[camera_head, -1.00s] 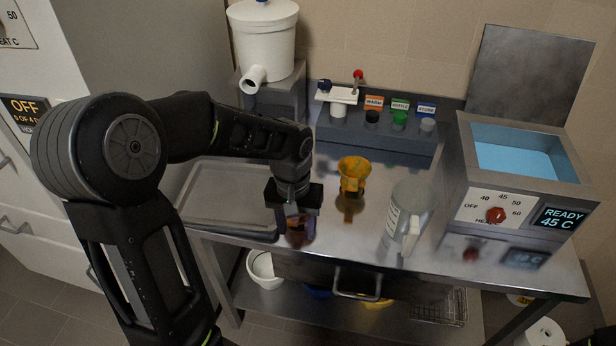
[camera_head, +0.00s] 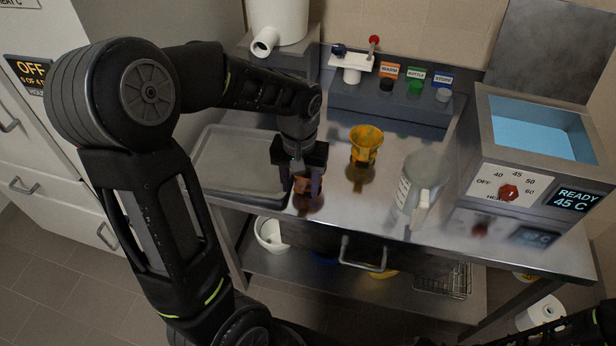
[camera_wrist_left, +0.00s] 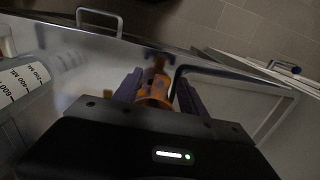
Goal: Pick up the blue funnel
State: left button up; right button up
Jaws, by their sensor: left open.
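My left gripper (camera_head: 306,188) is open and points down over the front left of the steel table. In the left wrist view its two purplish fingers (camera_wrist_left: 158,93) stand on either side of an orange object (camera_wrist_left: 153,88), whose full shape is hidden. A yellow funnel-like piece (camera_head: 366,138) stands on the table, right of and behind the gripper. I cannot make out a blue funnel on the tabletop. A small blue item (camera_head: 324,257) shows on the lower shelf, mostly hidden, and I cannot tell what it is. My right gripper is not in view.
A clear measuring jug (camera_head: 424,185) stands to the right, with the heated bath (camera_head: 515,190) beyond it. A grey tray (camera_head: 215,190) lies left of the gripper.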

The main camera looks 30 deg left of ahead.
aim_at(303, 205)
pick_arm(q)
jog(key=shift+w+f+p, duration=0.15)
jog(key=shift+f+p, duration=0.1)
jog(key=shift+f, duration=1.05)
jog(key=shift+w+f+p, duration=0.15)
jog(key=shift+f+p, duration=0.05)
jog(key=shift+f, duration=1.1)
grip_shut()
